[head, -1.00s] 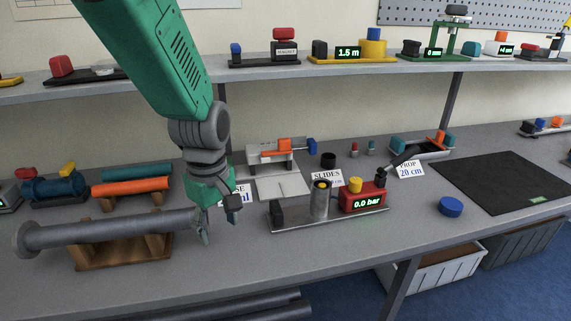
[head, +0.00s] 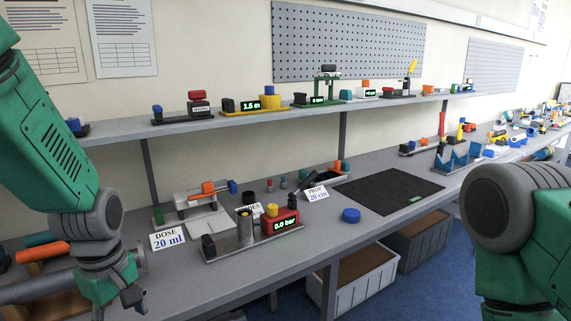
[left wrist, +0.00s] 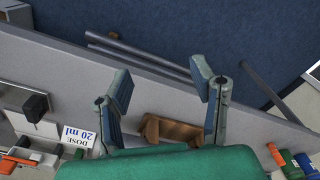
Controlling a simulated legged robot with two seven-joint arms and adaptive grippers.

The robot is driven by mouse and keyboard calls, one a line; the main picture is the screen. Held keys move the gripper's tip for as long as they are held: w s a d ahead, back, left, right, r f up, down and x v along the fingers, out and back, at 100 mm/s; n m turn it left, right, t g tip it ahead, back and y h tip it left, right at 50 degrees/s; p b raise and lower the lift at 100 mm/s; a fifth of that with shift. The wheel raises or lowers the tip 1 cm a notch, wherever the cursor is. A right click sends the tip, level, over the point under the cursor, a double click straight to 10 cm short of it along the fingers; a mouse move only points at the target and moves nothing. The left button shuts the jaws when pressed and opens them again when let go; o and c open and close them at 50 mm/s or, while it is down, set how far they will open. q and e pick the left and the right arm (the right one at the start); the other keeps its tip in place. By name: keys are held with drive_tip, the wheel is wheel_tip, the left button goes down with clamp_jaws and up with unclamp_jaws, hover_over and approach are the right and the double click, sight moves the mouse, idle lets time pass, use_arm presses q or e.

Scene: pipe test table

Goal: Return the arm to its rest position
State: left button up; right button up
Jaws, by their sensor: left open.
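My left arm comes down at the left edge of the head view. Its gripper (head: 120,302) is low in that view, over the near left part of the bench. The left wrist view shows its two fingers (left wrist: 162,88) spread wide with nothing between them. A brown wooden cradle (left wrist: 172,131) lies beyond the fingers there. In the head view the cradle (head: 62,306) and a grey pipe (head: 40,291) are partly hidden behind my arm. My right arm shows at the right edge; its gripper is out of view.
A pressure device reading 0.0 bar (head: 280,223), a DOSE 20 ml sign (head: 168,240) and a blue disc (head: 351,215) stand on the bench. A shelf (head: 215,121) runs above. Grey pipes (left wrist: 140,52) lie below the bench edge.

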use_arm(q)
drive_tip(key=s+a+f+m+b, duration=0.1)
drive_tip(key=s+a+f+m, duration=0.15)
drive_tip(key=f, duration=0.45)
drive_tip(key=s+a+f+m, duration=0.2)
drive_tip(key=s+f, duration=0.1)
drive_tip(key=f, duration=0.4)
drive_tip(key=s+d+f+m+b, duration=0.2)
drive_tip(key=s+f+m, duration=0.7)
drive_tip(key=s+f, duration=0.5)
drive_tip(key=shift+s+f+t, duration=0.25)
drive_tip(key=shift+s+t, duration=0.05)
drive_tip(key=shift+s, duration=0.8)
use_arm(e)
drive_tip(key=shift+w+a+f, duration=0.2)
drive_tip(key=shift+a+f, duration=0.25)
drive_tip(key=shift+f, duration=0.4)
drive_tip(key=shift+w+a+f, duration=0.15)
drive_tip(key=shift+a+f, duration=0.25)
drive_tip(key=shift+f, duration=0.4)
use_arm(q)
drive_tip(key=shift+m, duration=0.25)
